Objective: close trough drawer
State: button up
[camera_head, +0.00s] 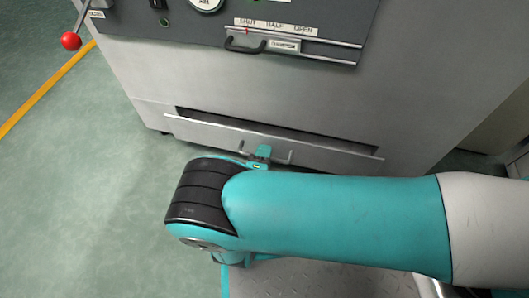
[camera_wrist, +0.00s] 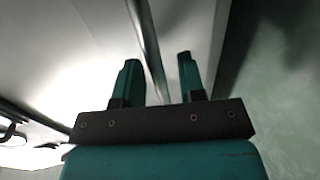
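The trough drawer (camera_head: 208,132) is low in the front of the grey machine. It stands out a little, with a dark gap behind its top edge. Its bar handle (camera_head: 287,157) is partly hidden by my gripper (camera_head: 263,153), which is at the middle of the drawer front. In the wrist view my gripper (camera_wrist: 157,80) has its two teal fingers apart, with a pale metal edge running up between them. I cannot tell whether the fingers touch the handle.
Above on the machine is a panel with a slider handle (camera_head: 245,46) marked SHUT, HALF and OPEN. A lever with a red knob (camera_head: 71,41) juts out at the upper left. The green floor (camera_head: 80,190) at the left is clear, with a yellow line across it.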

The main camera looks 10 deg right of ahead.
jog(key=shift+d, duration=0.1)
grip_shut()
jog(key=shift+r+x, duration=0.2)
jog(key=shift+x, duration=0.85)
jog(key=shift+r+x, duration=0.25)
jog(key=shift+x, duration=0.8)
grip_release()
jog(key=shift+w, duration=0.1)
jog(key=p+v, duration=0.7)
jog(key=v, duration=1)
jog(key=shift+s, duration=0.25)
jog(key=shift+w, duration=0.1)
